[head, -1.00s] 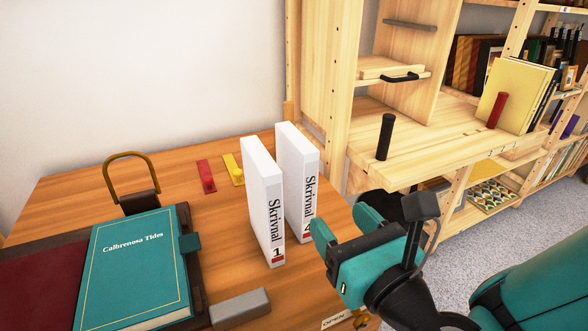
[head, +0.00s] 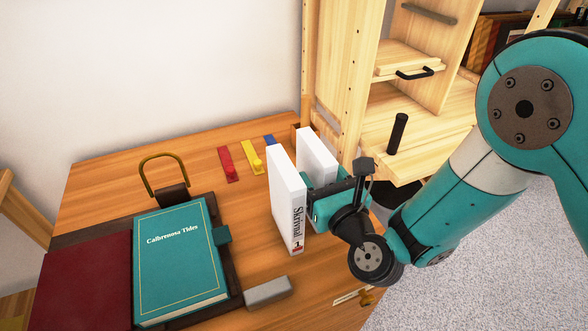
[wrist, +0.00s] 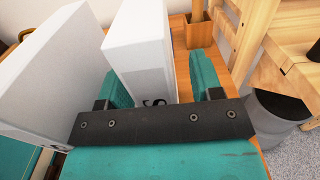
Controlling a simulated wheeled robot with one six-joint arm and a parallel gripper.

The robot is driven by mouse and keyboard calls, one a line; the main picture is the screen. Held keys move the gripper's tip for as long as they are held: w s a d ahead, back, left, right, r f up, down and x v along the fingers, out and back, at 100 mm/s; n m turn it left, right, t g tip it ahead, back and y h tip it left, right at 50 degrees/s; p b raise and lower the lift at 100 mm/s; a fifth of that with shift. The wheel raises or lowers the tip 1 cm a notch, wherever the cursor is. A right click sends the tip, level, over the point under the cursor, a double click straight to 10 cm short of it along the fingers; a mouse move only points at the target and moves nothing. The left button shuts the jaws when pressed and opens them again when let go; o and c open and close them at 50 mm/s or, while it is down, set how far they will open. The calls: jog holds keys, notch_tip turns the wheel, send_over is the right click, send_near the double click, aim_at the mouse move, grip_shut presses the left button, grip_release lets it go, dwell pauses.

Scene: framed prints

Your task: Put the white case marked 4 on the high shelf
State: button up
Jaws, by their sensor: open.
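Two white cases stand upright side by side on the wooden desk. The left one (head: 287,200) reads "Skrivnal" and 1 on its spine. The right one (head: 316,150), whose number is hidden behind my gripper now, showed part of a 4 earlier. My gripper (head: 326,188) is open at this right case. In the wrist view the case (wrist: 140,58) stands between my two teal fingers (wrist: 160,82), one on each side; the left finger is in the gap between the cases. I cannot tell whether the fingers touch it. The wooden shelf unit (head: 342,80) rises behind on the right.
A teal book (head: 178,255) lies on a dark holder at the left, with a grey block (head: 267,291) in front. Red (head: 228,165) and yellow (head: 252,158) pieces lie behind the cases. A black post (head: 397,133) stands on a lower shelf board. A dark bin (wrist: 270,110) is on the floor.

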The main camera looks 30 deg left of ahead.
jog(key=shift+w, duration=0.25)
jog(key=shift+s+a, duration=0.1)
jog(key=shift+a, duration=0.05)
jog(key=shift+c, duration=0.6)
jog(key=shift+a, duration=0.1)
grip_shut()
